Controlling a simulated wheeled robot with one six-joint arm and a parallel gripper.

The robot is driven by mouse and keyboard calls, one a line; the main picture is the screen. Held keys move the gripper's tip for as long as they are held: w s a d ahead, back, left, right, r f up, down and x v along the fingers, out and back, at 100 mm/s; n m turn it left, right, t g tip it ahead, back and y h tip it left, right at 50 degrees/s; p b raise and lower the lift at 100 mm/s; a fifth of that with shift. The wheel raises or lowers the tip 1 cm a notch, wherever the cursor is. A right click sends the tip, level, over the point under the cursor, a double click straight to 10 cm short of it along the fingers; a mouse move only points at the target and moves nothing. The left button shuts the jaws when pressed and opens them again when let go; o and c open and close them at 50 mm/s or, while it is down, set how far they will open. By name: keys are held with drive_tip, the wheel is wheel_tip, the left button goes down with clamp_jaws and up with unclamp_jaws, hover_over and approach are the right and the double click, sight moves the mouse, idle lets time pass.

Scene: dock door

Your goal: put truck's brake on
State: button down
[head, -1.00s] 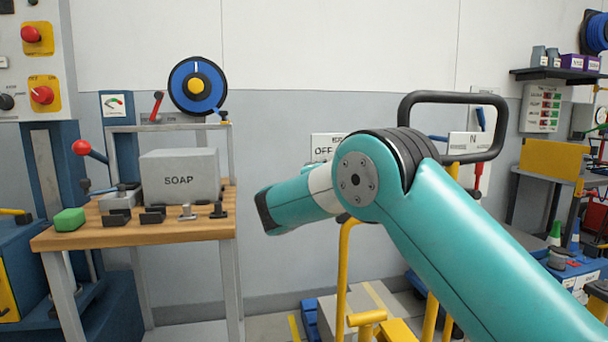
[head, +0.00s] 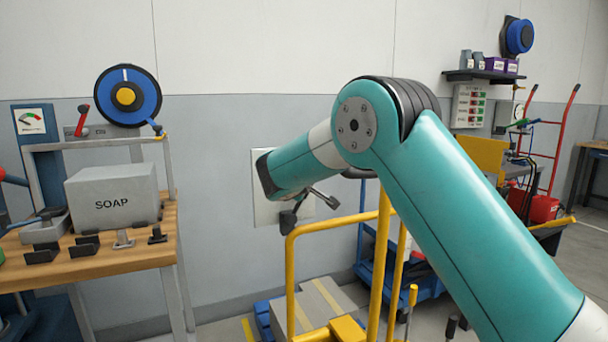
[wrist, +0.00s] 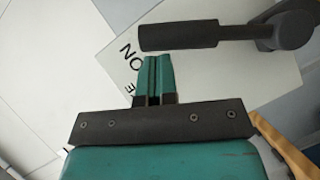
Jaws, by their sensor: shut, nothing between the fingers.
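In the wrist view my gripper (wrist: 154,76) is shut and empty, with its teal fingertips together. A dark lever handle (wrist: 178,37) lies just beyond the fingertips, running to a dark pivot at the right. I cannot tell whether they touch. In the head view a white plate (head: 265,210) with a grey and black lever (head: 324,198) shows beside my forearm. A yellow-framed truck (head: 292,270) stands below.
At left a wooden bench (head: 100,262) holds a grey SOAP box (head: 112,200) and dark brackets. A blue wheeled cart (head: 372,270) stands behind the yellow frame. A red hand truck (head: 558,145) is at the far right. Open floor shows at the right.

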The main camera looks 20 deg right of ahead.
drive_tip(key=shift+d, duration=0.3)
drive_tip(key=shift+s+d+f, duration=0.1)
drive_tip(key=shift+d+f, duration=0.05)
drive_tip(key=shift+d, duration=0.2)
drive_tip(key=shift+a, duration=0.1)
drive_tip(key=s+a+r+p, duration=0.1)
drive_tip(key=s+a+r, duration=0.4)
drive_tip(key=s+a, duration=0.4)
idle(0.6)
